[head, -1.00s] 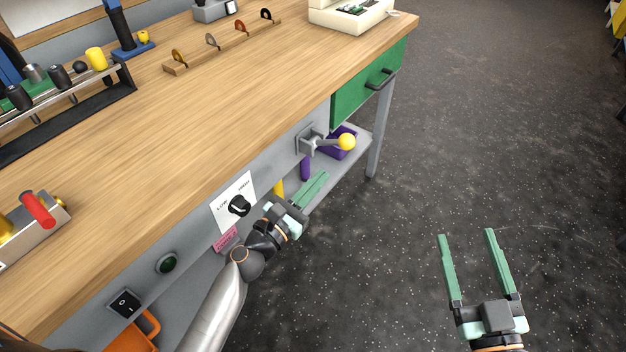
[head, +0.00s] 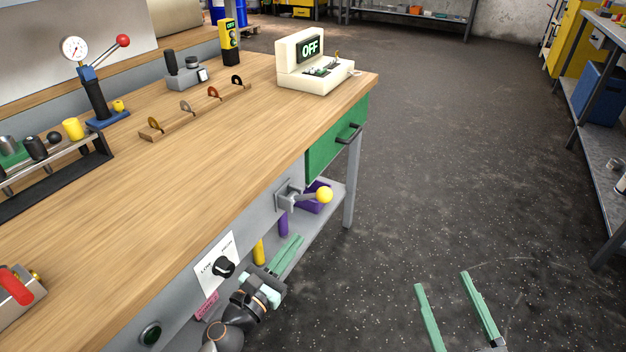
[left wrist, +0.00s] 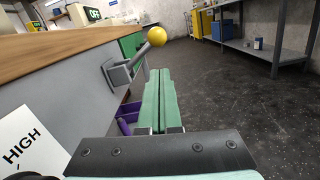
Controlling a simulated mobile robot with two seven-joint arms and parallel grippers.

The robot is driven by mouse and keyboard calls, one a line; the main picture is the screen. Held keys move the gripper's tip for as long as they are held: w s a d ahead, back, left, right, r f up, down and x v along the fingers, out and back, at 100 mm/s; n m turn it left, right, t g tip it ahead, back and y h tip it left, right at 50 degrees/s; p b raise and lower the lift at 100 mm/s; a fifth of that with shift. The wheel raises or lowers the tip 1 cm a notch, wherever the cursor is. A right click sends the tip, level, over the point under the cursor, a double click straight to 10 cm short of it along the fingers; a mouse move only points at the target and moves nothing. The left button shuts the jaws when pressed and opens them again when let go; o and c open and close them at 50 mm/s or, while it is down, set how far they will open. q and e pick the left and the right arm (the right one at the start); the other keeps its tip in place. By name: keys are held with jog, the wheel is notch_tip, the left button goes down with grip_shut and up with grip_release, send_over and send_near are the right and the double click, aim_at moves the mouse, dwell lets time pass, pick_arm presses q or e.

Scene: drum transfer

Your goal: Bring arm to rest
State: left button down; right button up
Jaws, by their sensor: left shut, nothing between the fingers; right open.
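My left gripper (head: 287,257) is shut and empty, low in front of the workbench's front panel, just right of the black rotary knob (head: 223,267) on its white LOW/HIGH plate. In the left wrist view its green fingers (left wrist: 158,100) lie together, pointing forward below the yellow-balled lever (left wrist: 157,37). That lever also shows in the head view (head: 324,195), above and beyond the fingertips, apart from them. My right gripper (head: 441,280) is open and empty over the dark floor; only its fingers and a bit of its body show at the bottom edge.
The wooden workbench (head: 180,170) fills the left. Its green drawer (head: 335,140) and lower shelf (head: 330,205) with a purple bin (head: 315,198) are near my left gripper. A device reading OFF (head: 310,60) stands on top. A shelf rack (head: 600,130) is at far right; the floor between is clear.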

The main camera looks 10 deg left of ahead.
pick_arm(q)
jog(key=s+a+r+m+p, duration=0.1)
jog(key=s+r+m, duration=0.5)
jog(key=m, duration=1.2)
jog(key=s+a+r+m+p, duration=0.2)
jog(key=s+r+m, duration=0.35)
jog(key=m, duration=1.25)
jog(key=s+a+f+n+g+y+p, duration=0.2)
jog(key=s+f+g+p, duration=0.6)
jog(key=p, duration=1.2)
jog(key=s+f+n+y, duration=0.1)
jog(key=s+n+y, duration=0.1)
jog(key=shift+s+a+f, duration=0.15)
jog(key=shift+s, duration=0.25)
pick_arm(e)
jog(key=s+d+f+m+g+h, duration=0.2)
jog(key=s+f+m+g+h, duration=0.1)
jog(key=s+f+g, duration=0.4)
jog(key=s+g, duration=0.2)
jog(key=shift+d+m+g+h, duration=0.3)
jog(key=shift+m+h, duration=0.1)
